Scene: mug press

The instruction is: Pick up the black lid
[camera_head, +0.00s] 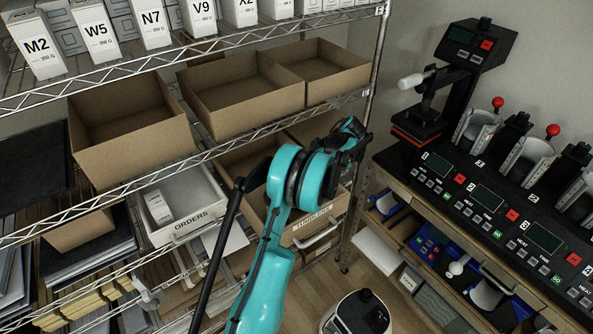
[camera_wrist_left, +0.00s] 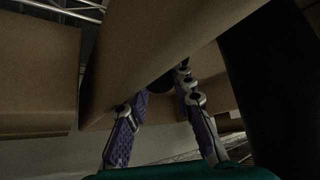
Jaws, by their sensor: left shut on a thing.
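In the left wrist view, the two purple-padded fingers of my left gripper (camera_wrist_left: 162,84) close in on a small dark rounded thing, which looks like the black lid (camera_wrist_left: 160,83). Only part of it shows; its full shape is hidden by the fingers and shadow. In the head view my teal left arm reaches up to the front of the wire shelf, and its wrist hides the fingers and the held thing. My right gripper is in neither view.
A wire shelf holds open cardboard boxes (camera_head: 132,158), a white ORDERS bin (camera_head: 158,238) and a TUMBLERS bin (camera_head: 322,223) close behind my wrist. To the right stands a bench with a black mug press (camera_head: 485,185). A box wall (camera_wrist_left: 125,60) is near my fingers.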

